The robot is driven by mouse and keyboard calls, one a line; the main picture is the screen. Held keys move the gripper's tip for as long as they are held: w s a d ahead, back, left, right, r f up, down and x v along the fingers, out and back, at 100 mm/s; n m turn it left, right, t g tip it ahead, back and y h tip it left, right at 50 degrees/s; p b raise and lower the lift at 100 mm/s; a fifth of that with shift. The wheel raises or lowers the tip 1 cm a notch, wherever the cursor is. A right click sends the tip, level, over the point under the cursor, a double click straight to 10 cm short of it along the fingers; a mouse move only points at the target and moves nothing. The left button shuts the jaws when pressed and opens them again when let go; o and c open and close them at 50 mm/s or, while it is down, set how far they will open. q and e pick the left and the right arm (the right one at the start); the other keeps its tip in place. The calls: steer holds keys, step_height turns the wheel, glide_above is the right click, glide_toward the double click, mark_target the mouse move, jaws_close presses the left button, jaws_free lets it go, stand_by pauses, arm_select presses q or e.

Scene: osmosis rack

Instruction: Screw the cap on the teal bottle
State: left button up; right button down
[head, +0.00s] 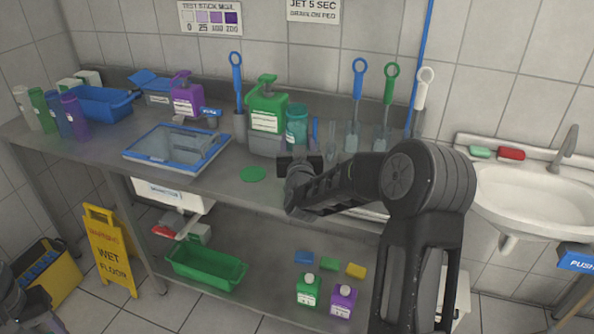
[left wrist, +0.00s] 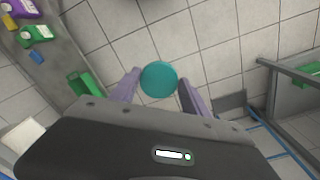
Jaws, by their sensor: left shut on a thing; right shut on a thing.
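The teal bottle (head: 296,128) stands upright on the steel counter, just right of the green pump bottle, in the head view. My right gripper (head: 300,158) reaches to it from the front and is shut on it. The dark gripper body hides the fingertips and the bottle's lower part. In the left wrist view, my left gripper (left wrist: 159,88) is shut on the round teal cap (left wrist: 159,78), with one pale finger on each side. The cap is in the air over the floor, away from the bottle.
The green pump bottle (head: 267,112) stands close left of the teal bottle. Glassware and upright brushes (head: 388,85) stand to its right. A blue-rimmed tray (head: 130,157) and a flat green disc (head: 253,174) lie on the counter's left part. A sink (head: 520,205) is far right.

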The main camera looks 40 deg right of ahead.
arm_select(q)
steer(key=shift+r, duration=0.25)
arm_select(e)
steer(key=shift+f, duration=1.45)
arm_select(q)
steer(key=shift+r+p, duration=0.35)
steer(key=shift+p, duration=0.2)
arm_select(e)
step_height(320, 180, down, 4)
steer(key=shift+r, duration=0.15)
steer(key=shift+d+f, duration=0.1)
steer(key=shift+f, duration=0.15)
arm_select(q)
steer(key=shift+f, duration=0.2)
arm_select(e)
steer(key=shift+f, duration=0.15)
steer(key=c, duration=0.6)
jaws_free()
steer(key=shift+o, duration=0.2)
